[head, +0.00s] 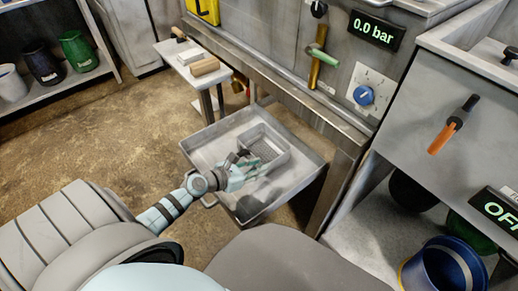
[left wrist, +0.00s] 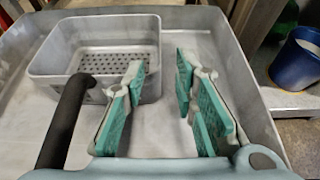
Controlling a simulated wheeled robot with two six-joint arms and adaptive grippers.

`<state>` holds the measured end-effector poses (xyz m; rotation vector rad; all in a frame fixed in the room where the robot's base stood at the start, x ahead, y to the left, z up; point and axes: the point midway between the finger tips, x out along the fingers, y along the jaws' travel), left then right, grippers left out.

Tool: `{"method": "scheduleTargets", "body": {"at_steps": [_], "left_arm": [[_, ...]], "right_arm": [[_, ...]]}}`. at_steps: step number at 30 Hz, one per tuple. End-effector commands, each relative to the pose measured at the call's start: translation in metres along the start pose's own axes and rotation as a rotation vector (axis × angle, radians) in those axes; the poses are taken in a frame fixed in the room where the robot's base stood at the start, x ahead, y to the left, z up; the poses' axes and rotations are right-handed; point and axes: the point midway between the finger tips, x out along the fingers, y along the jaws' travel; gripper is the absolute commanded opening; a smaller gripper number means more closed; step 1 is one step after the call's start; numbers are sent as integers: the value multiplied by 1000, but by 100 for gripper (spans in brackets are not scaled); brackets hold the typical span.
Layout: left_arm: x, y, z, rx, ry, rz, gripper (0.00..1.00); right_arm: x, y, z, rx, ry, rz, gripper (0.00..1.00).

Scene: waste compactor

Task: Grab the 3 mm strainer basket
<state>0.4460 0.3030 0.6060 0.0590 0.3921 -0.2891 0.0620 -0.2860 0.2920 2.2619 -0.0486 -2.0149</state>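A grey metal basket (head: 268,145) with a perforated floor sits in a shallow metal tray (head: 205,143); I cannot read its mesh size. In the left wrist view the basket (left wrist: 147,50) is upright at the upper left, and a black handle (left wrist: 68,122) runs from its near side toward the camera. My left gripper (head: 246,163) is over the tray at the basket's near side. In the left wrist view its teal-padded fingers (left wrist: 161,85) are spread and empty, with the handle left of both fingers, not between them. My right gripper is not in view.
A small side table (head: 181,54) with a wooden block (head: 205,66) stands behind the tray. The machine panel (head: 340,70) is at the back right. A blue bucket (head: 445,266) is at the lower right.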

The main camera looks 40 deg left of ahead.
Motion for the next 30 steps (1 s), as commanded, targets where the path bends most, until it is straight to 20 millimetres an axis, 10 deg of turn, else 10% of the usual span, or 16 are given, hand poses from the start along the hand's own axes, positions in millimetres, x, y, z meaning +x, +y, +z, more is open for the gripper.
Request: {"method": "scheduleTargets", "body": {"at_steps": [11,30], "left_arm": [[63,-1,-2,-2,-2,0,26],[64,-1,0,-1,-1,0,0]], "right_arm": [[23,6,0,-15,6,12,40],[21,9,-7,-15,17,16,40]]}}
